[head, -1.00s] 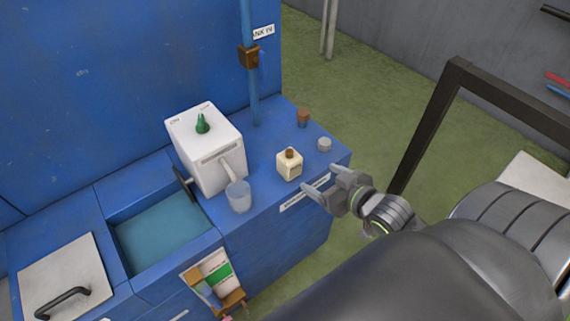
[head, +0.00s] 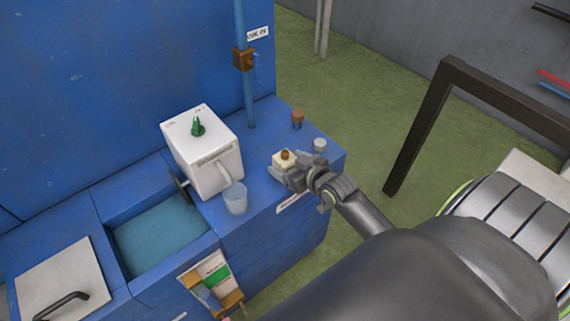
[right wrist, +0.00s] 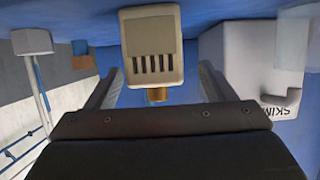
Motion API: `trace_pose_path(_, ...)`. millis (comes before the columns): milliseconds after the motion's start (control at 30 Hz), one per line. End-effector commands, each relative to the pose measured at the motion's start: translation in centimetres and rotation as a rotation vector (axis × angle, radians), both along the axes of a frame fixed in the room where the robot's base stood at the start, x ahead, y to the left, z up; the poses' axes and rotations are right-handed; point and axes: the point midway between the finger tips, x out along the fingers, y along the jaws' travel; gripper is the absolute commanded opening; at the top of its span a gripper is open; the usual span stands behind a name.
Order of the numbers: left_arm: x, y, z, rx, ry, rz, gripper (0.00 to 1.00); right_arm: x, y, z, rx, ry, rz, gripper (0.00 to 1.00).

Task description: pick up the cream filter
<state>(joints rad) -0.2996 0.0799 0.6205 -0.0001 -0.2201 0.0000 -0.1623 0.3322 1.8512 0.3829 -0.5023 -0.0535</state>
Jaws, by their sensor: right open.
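The cream filter (head: 283,158) is a small cream block with a brown knob on top, standing on the blue counter near its front edge. In the right wrist view the cream filter (right wrist: 152,45) appears upside down, with dark slots on its face and a brass-brown knob. My right gripper (head: 283,174) is open at the filter. In the right wrist view its two fingers (right wrist: 158,85) stand on either side of the filter with gaps, not closed on it. My left gripper is not in view.
A white box (head: 205,160) with a green knob and a clear cup (head: 235,198) stand left of the filter. A brown cup-like piece (head: 297,118) and a small white piece (head: 320,145) are behind and right. A water basin (head: 160,235) lies at left.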

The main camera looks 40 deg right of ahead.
Motion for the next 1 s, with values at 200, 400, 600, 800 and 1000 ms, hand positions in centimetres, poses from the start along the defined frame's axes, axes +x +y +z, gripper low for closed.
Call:
trace_pose_path(200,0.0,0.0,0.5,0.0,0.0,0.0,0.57,2.2,-0.3,-1.3,0.002,-0.001,-0.001,0.76)
trace_pose_path(400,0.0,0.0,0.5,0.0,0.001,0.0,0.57,3.9,-0.2,-2.0,0.0,-0.002,-0.002,0.76)
trace_pose_path(600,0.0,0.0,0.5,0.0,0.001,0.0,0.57,4.1,-0.2,-2.2,0.0,-0.002,-0.002,0.76)
trace_pose_path(800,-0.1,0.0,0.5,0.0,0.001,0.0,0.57,4.1,-0.2,-2.2,-0.001,-0.001,-0.002,0.62)
trace_pose_path(1000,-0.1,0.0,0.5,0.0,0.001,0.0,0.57,4.0,-0.2,-2.2,-0.001,-0.001,-0.002,0.36)
